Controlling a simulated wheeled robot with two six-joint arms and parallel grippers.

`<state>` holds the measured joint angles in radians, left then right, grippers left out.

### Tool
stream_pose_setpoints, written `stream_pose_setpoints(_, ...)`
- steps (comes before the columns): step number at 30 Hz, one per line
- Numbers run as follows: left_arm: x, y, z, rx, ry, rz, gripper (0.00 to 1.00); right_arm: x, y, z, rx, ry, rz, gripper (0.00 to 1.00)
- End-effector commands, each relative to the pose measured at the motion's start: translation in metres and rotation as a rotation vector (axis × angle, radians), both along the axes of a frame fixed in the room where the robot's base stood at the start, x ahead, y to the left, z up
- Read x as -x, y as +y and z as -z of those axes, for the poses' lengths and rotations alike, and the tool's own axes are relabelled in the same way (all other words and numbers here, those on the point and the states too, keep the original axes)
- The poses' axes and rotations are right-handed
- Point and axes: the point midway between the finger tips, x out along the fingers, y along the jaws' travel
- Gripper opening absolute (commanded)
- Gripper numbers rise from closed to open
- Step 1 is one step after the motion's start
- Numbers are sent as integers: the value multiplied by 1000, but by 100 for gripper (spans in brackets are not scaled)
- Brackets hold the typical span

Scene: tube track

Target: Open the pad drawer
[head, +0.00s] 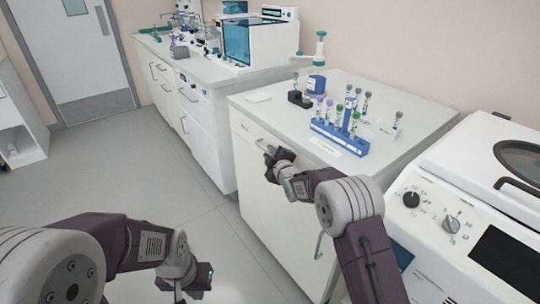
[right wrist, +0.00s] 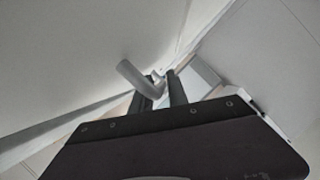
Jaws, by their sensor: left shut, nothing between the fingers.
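The drawer (head: 243,127) is the top front of the white cabinet, just under the counter edge. It looks flush with the cabinet. Its grey bar handle (head: 259,142) is partly hidden by my right gripper (head: 270,155), which reaches it from the right. In the right wrist view, the handle (right wrist: 133,76) runs in between the two dark fingertips of my right gripper (right wrist: 161,88). These fingers are close together, with the handle between them. My left gripper (head: 207,277) is shut and empty, low over the floor and away from the cabinet.
A blue rack (head: 338,137) with several tubes stands on the counter (head: 280,108). A white machine with knobs (head: 435,205) is at the right. A second white bench (head: 205,72) with instruments stands behind. The floor (head: 135,155) left of the cabinet is clear.

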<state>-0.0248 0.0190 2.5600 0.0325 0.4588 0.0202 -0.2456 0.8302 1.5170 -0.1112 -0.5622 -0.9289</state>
Motion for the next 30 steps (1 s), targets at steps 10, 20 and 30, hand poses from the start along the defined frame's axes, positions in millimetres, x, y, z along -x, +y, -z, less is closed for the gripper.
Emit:
stream_pose_setpoints(10,0,0,0,0,0,0,0,0,0,0,0,0,0,0)
stream_pose_setpoints(20,0,0,0,0,0,0,0,0,0,0,0,1,-1,0)
stream_pose_setpoints(30,0,0,0,0,0,0,0,0,0,0,0,1,-1,0)
